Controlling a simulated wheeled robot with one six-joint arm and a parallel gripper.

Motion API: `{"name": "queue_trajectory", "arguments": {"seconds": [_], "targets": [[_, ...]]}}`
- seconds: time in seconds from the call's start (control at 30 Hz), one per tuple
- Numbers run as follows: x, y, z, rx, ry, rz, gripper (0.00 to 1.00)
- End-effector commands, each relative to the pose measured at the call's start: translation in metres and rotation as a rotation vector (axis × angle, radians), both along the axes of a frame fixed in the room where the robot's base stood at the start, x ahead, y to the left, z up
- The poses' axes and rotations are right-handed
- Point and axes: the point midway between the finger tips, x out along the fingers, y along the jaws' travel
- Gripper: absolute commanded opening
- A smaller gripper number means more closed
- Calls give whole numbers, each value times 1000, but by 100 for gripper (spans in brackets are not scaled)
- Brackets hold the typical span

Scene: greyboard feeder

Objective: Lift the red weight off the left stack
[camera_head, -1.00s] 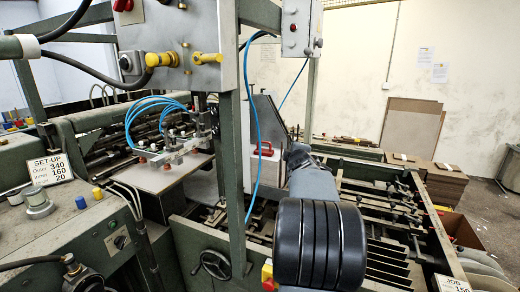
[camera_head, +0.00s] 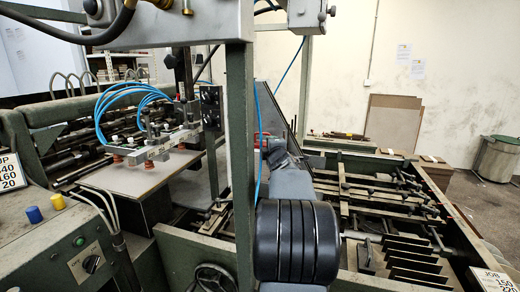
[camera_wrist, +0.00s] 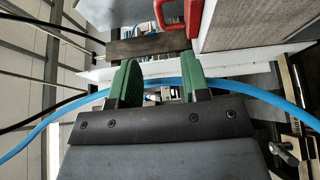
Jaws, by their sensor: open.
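The red weight (camera_wrist: 193,18) shows in the wrist view as a red handle-like piece at the top edge, cut off by the frame. It lies beside a grey board surface with a pale edge (camera_wrist: 247,22), which may be the left stack. In the head view only a sliver of red (camera_head: 265,134) shows behind the green post and my arm. My gripper (camera_wrist: 160,64) has two green fingers apart with nothing between them. The red piece is beyond the fingertips, above and right of them in the wrist view, apart from them. My fingers are hidden in the head view.
A blue hose (camera_wrist: 240,88) crosses behind and beside my fingers. The green upright post (camera_head: 241,150) stands close left of my arm. A suction-cup bar (camera_head: 160,147) hangs over a board at left. The feeder bed (camera_head: 385,205) with rails lies to the right.

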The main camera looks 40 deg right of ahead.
Motion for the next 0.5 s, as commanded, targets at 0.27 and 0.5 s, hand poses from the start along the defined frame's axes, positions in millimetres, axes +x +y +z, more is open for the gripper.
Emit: {"name": "queue_trajectory", "arguments": {"seconds": [0.27,0.5], "targets": [[43,-24,0,3,2,7,43],[65,-41,0,1,1,4,43]]}}
